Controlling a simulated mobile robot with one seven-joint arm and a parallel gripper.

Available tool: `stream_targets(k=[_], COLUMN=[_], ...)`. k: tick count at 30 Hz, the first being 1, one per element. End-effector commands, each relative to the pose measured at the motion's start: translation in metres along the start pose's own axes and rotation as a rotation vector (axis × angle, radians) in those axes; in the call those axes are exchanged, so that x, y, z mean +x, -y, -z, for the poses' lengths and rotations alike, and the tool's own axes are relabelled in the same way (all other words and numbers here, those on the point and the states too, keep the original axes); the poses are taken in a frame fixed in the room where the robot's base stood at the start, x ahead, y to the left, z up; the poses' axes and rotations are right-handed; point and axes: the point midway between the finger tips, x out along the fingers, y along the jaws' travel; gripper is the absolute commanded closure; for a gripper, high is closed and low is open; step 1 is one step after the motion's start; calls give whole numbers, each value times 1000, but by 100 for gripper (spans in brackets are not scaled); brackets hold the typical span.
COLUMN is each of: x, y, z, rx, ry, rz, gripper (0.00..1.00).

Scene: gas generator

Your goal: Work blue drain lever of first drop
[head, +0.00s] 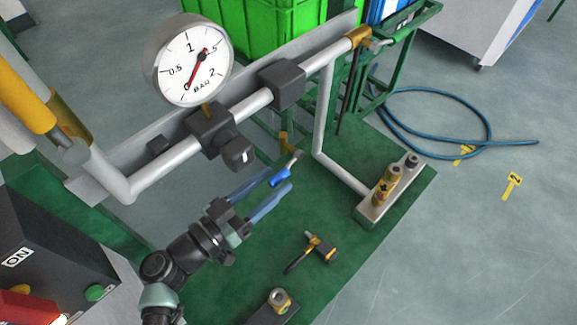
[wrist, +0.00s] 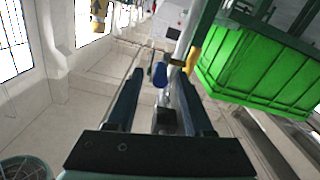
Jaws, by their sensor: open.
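The blue drain lever (head: 280,178) is a small blue handle on a thin metal stem, below the pipe in the head view. In the wrist view, the blue lever (wrist: 160,74) appears upright in the middle, with a dark block below it in the picture. My gripper (head: 277,182) is open, its two bluish fingers pointing toward the lever. In the wrist view, my gripper (wrist: 160,77) has one finger on each side of the lever. I see a gap on both sides. I cannot tell how deep the lever sits between the fingertips.
A pressure gauge (head: 188,60) stands on the grey pipe (head: 170,165) above my gripper. A yellow-black valve (head: 318,247) and a metal block with fittings (head: 372,208) are on the green base. A green crate (wrist: 255,75) is at right. A blue hose (head: 485,155) lies on the floor.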

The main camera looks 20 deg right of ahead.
Motion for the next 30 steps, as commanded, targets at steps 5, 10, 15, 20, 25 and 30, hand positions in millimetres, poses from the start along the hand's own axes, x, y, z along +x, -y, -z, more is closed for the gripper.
stream_targets(k=[5,10,15,20,25,30], x=[32,48,51,51,51,51], y=[-1,0,0,0,0,0], z=[0,0,0,0,0,0], rx=[-1,-1,-1,-1,-1,-1], ry=[-2,0,0,0,0,0], rz=[-2,-1,2,2,1,0], gripper=[48,48,48,48,75,100])
